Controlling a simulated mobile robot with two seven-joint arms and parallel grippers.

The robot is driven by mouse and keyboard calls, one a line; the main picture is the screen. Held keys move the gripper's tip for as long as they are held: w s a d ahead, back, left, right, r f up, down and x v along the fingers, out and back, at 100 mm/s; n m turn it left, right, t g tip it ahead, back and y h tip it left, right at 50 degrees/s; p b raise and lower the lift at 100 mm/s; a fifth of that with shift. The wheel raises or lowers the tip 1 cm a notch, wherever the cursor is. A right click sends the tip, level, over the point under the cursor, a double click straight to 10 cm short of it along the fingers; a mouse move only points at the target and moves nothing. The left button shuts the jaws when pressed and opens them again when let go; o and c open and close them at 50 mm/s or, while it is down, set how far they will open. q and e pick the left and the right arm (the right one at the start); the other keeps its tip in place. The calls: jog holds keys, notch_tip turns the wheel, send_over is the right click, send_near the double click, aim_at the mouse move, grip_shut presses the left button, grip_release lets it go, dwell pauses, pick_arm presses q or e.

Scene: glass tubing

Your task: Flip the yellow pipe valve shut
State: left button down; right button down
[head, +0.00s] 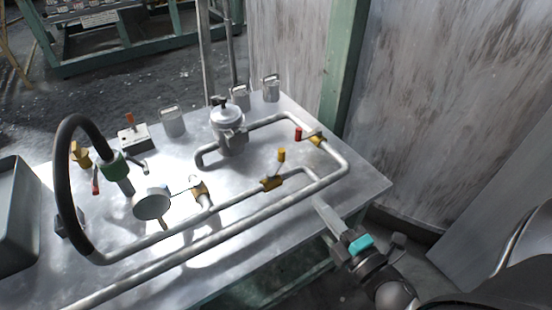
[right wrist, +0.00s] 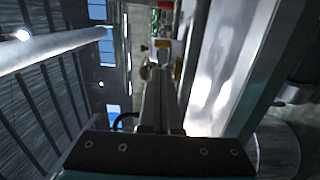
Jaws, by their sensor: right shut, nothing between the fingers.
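The yellow pipe valve (head: 272,183) sits on the front pipe run in the middle of the table. Its yellow-tipped handle (head: 281,155) sticks up from the body, across the line of the pipe. My right gripper (head: 320,203) comes in from the lower right, over the table's front edge, right of the valve and apart from it. Its fingers are shut and empty, close to the pipe; I cannot tell if they touch it. In the right wrist view the shut fingers (right wrist: 153,75) point at small, blurred yellow parts. My left gripper is not in view.
A second yellow valve (head: 316,140) with a red handle (head: 298,134) sits on the pipe behind. A silver canister (head: 229,132), a round gauge (head: 152,204) and a black hose (head: 65,190) stand left. A green post (head: 344,70) and wall panels rise behind the table (head: 365,187).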

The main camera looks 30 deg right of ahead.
aim_at(283, 157)
jog(key=shift+s+d, duration=0.15)
jog(key=shift+s, duration=0.05)
dwell(0.3)
